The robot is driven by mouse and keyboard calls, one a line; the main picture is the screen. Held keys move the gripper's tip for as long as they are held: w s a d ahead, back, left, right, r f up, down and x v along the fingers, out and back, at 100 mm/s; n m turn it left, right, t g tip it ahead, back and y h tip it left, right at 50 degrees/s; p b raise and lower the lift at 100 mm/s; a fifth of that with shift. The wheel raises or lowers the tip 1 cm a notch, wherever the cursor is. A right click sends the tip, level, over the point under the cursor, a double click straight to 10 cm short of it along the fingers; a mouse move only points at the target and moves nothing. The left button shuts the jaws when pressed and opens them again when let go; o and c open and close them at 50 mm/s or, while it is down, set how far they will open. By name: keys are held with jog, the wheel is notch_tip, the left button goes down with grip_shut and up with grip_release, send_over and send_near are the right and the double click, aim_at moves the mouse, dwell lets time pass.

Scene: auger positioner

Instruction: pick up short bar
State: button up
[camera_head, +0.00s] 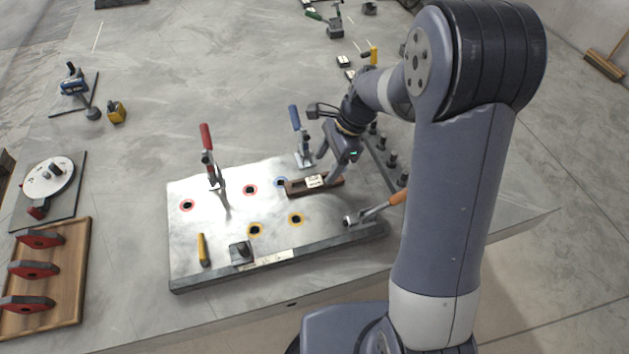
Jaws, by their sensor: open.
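A short brown bar (298,188) with a pale label on top lies on the metal plate (215,265), near the plate's back right part. My gripper (340,173) points down at the right end of this bar. Its jaws are open, and the fingers partly hide that end. I cannot tell whether the fingers touch the bar.
A red-handled clamp (209,160) and a blue-handled clamp (301,140) rise from the plate, the blue one close to my gripper. A wooden tray (82,255) holds red-and-black pieces at the left. A dark block (241,253) sits in front.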

aim_at(315, 180)
jog(key=shift+w+x, duration=0.15)
jog(key=shift+x, duration=1.35)
jog(key=shift+w+x, duration=0.15)
jog(key=shift+x, duration=1.35)
jog(key=shift+c, duration=0.2)
jog(key=shift+w, duration=0.1)
grip_shut()
